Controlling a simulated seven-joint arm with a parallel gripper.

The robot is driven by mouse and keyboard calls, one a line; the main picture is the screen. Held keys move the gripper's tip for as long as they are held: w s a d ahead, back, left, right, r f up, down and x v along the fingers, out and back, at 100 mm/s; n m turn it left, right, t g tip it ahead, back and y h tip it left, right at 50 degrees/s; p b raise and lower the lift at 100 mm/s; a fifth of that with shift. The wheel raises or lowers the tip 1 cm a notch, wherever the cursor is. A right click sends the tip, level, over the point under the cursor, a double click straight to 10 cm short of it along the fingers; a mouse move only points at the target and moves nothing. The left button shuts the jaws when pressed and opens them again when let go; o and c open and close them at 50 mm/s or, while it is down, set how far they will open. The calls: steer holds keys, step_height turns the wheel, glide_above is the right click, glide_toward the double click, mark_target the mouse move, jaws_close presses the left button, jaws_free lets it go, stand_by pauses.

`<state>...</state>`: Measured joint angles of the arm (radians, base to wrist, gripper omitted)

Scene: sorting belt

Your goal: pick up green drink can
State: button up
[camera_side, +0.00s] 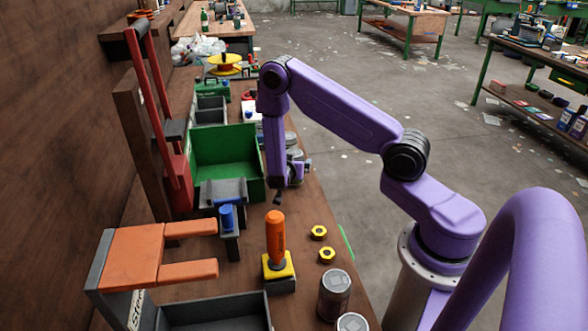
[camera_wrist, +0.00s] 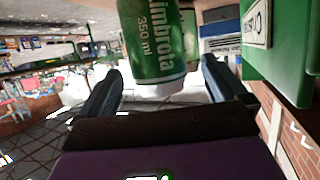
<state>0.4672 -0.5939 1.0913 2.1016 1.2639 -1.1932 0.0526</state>
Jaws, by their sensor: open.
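The green drink can (camera_wrist: 155,45), with white lettering reading "350 ml", shows in the wrist view at the top middle. It lies between and a little beyond the two fingers of my gripper (camera_wrist: 162,66), which are spread apart with gaps beside the can. In the side view my gripper (camera_side: 285,188) is low over the bench, right of the green bin (camera_side: 254,187). I cannot make out the green can there; my arm and gripper may hide it.
An orange-handled tool (camera_side: 276,238) on a yellow block, two yellow nuts (camera_side: 319,232) and metal cans (camera_side: 334,295) stand nearer the camera. An orange fork-like piece (camera_side: 133,256) stands at left. A green labelled container (camera_wrist: 285,75) is close on the right in the wrist view.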

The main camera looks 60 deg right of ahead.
steer(key=shift+x, duration=2.65)
steer(key=shift+s, duration=0.1)
steer(key=c, duration=1)
